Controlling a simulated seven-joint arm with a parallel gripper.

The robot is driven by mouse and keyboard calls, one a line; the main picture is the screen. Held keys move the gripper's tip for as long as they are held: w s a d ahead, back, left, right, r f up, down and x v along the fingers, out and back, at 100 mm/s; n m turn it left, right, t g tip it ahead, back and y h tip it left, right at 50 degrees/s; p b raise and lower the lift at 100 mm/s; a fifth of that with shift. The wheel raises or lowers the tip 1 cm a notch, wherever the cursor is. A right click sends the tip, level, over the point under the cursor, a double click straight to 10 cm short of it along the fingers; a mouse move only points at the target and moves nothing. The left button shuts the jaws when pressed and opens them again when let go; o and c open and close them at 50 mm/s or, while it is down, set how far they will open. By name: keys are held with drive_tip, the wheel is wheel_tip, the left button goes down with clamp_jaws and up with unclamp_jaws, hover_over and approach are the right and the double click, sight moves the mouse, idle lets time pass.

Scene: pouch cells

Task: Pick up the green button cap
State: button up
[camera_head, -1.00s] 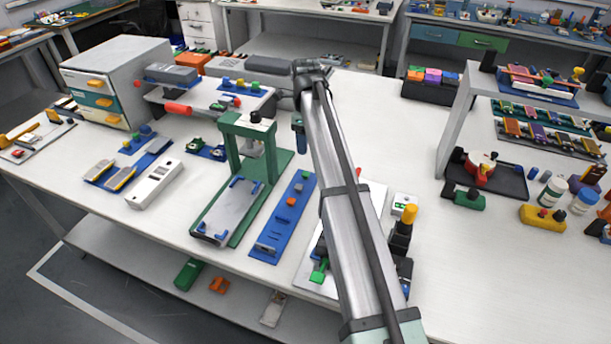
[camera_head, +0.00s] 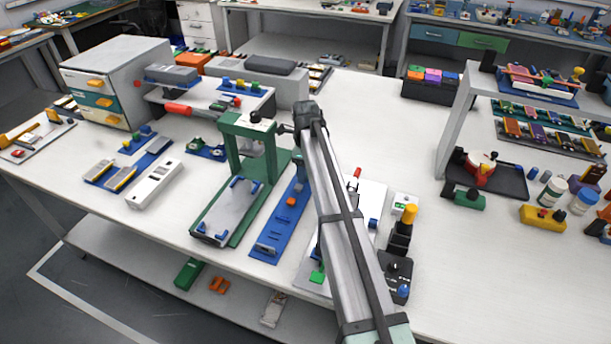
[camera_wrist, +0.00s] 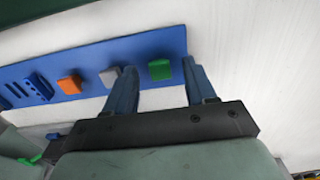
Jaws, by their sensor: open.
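The green button cap (camera_wrist: 160,69) sits near the end of a blue strip (camera_wrist: 95,60) in the wrist view. My gripper (camera_wrist: 159,66) is open, with one finger on either side of the green cap in the picture. I cannot tell whether the fingers touch it. A grey cap (camera_wrist: 110,77) lies just left of the left finger, and an orange cap (camera_wrist: 69,84) is farther left. In the head view the blue strip (camera_head: 268,247) shows its near part and the orange cap (camera_head: 292,201). My arm covers the strip's far end, and the green cap cannot be made out there.
A green press frame (camera_head: 259,190) stands close left of the strip. A white plate with a red-tipped part (camera_head: 357,172) lies behind my arm, and a yellow-topped black device (camera_head: 403,228) stands right of it. The white table beyond the strip's end is bare.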

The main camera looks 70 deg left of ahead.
drive_tip(key=shift+f, duration=0.4)
drive_tip(key=shift+c, duration=0.4)
clamp_jaws()
